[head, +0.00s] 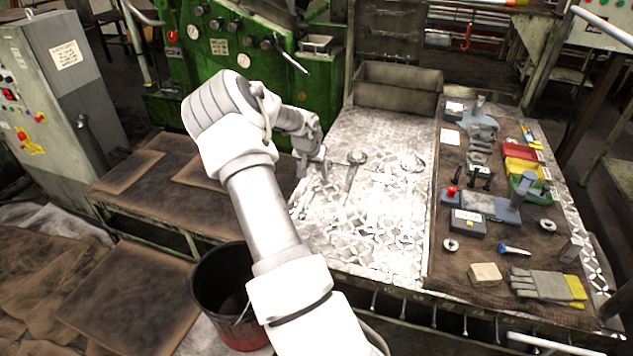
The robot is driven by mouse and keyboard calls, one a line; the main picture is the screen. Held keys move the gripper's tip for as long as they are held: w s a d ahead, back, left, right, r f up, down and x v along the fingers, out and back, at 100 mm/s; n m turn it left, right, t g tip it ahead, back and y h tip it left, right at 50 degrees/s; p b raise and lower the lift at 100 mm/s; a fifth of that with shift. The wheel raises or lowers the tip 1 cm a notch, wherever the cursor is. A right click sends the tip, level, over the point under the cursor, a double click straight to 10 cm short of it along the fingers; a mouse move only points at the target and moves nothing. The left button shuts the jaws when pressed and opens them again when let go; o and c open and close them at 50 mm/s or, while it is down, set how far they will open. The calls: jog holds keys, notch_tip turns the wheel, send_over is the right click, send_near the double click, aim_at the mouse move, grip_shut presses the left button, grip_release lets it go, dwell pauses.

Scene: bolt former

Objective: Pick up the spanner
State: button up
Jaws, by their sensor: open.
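A grey metal spanner (353,172) lies on the bright, scratched metal bench top (385,235), its head toward the back and its handle toward the front. Other slender metal shapes (302,205) lie at the bench's left edge, too blurred to name. My gripper (314,173) is open, just left of the spanner and apart from it in the picture. I cannot tell its height above the bench. My arm crosses the middle of the view and hides part of the bench's left side.
A brown mat (470,250) on the right holds several tools, boxes and gloves (545,285). A metal bin (397,88) stands at the back of the bench. A dark bucket (215,300) stands at front left. A green machine (245,50) stands behind. The bench's front middle looks clear.

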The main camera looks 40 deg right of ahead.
aim_at(316, 181)
jog(key=shift+x, duration=1.8)
jog(key=shift+s, duration=0.1)
jog(key=shift+c, duration=0.2)
grip_shut()
jog(key=shift+r, duration=0.1)
